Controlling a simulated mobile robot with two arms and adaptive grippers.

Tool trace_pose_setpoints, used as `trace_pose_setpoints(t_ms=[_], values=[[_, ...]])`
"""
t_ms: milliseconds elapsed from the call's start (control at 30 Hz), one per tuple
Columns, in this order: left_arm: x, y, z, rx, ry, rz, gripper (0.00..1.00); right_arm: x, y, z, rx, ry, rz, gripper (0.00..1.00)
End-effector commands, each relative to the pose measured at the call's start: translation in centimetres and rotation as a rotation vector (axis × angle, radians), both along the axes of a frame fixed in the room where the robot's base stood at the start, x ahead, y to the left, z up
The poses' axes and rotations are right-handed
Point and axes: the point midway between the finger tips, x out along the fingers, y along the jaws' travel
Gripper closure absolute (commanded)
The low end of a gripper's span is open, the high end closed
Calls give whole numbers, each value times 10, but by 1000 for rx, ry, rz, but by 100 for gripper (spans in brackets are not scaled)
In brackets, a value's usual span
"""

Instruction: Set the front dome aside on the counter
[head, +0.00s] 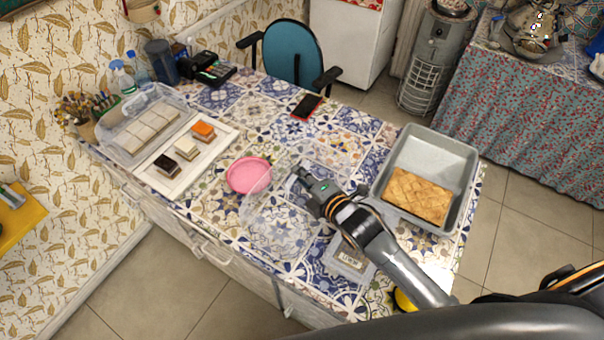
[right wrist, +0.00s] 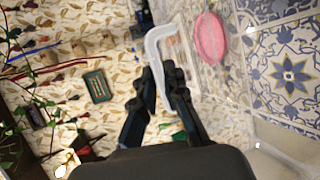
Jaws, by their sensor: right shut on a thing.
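The front dome (head: 262,203) is a clear, almost invisible cover, and its faint edges show over the tiled counter (head: 280,235) beside and partly over the pink plate. My right gripper (head: 300,177) is shut on it; in the right wrist view a translucent strip of the dome (right wrist: 157,40) is between the fingertips. I cannot tell whether the dome's lower rim touches the counter. The white tray (head: 205,160) with three small cakes stands uncovered at the left. A second clear dome (head: 150,100) covers pale squares behind it. My left gripper is out of view.
The pink plate (head: 248,175) is left of my right gripper. A grey baking pan (head: 440,150) with a golden pastry (head: 417,196) stands at the right. A clear box (head: 348,258) lies near the front edge. A dark phone (head: 306,107) lies farther back, with bare tiles around it.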

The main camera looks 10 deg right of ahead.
Motion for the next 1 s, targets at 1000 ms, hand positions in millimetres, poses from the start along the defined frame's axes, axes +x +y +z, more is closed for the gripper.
trace_pose_setpoints(t_ms=[1000], values=[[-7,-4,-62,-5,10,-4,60,0,0,-75,1,-2,-1,100]])
